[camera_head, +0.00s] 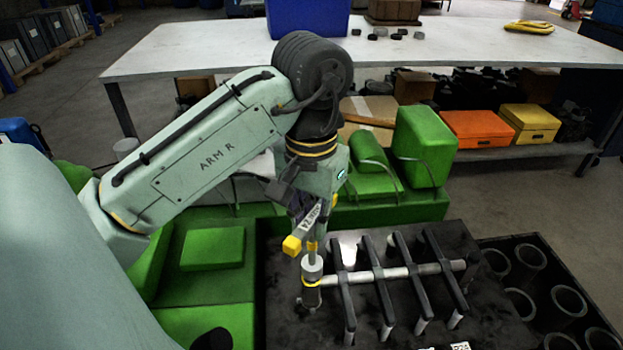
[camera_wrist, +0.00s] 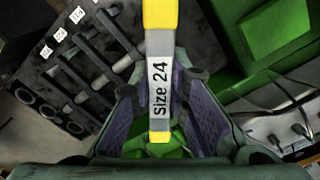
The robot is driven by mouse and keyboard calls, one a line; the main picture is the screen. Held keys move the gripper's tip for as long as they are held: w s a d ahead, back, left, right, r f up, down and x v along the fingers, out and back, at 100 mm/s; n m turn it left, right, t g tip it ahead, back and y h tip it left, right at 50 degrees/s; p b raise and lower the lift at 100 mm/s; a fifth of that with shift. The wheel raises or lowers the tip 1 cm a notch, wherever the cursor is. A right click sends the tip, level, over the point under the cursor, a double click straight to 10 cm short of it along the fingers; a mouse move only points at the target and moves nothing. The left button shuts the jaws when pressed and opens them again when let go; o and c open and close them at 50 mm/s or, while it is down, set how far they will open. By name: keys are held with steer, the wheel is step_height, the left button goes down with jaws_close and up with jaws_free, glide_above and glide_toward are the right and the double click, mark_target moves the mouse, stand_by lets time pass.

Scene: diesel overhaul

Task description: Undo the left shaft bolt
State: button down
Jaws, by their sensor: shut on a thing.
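My gripper (camera_head: 308,212) is shut on a grey tool with yellow ends. The tool (camera_wrist: 160,88) reads "Size 24" in the wrist view and lies between my two purple-padded fingers. In the head view, the tool's yellow end (camera_head: 291,245) points down to the left. The shaft (camera_head: 353,276) runs level across the dark engine block. At its left end stands a grey upright cylinder, seemingly the left shaft bolt (camera_head: 312,268), just below my gripper. I cannot tell whether the tool touches it. The bolt does not show clearly in the wrist view.
Several dark rocker arms (camera_head: 387,285) cross the shaft to the right. A black block with round bores (camera_head: 568,300) lies at far right. Green casings (camera_head: 424,145) stand behind. A white table (camera_head: 450,50) with a blue bin (camera_head: 308,18) is farther back.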

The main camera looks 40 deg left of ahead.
steer(key=m, duration=1.2)
steer(key=shift+a, duration=0.1)
steer(key=m, duration=1)
steer(key=shift+w+a+m, duration=0.1)
steer(key=shift+m, duration=0.2)
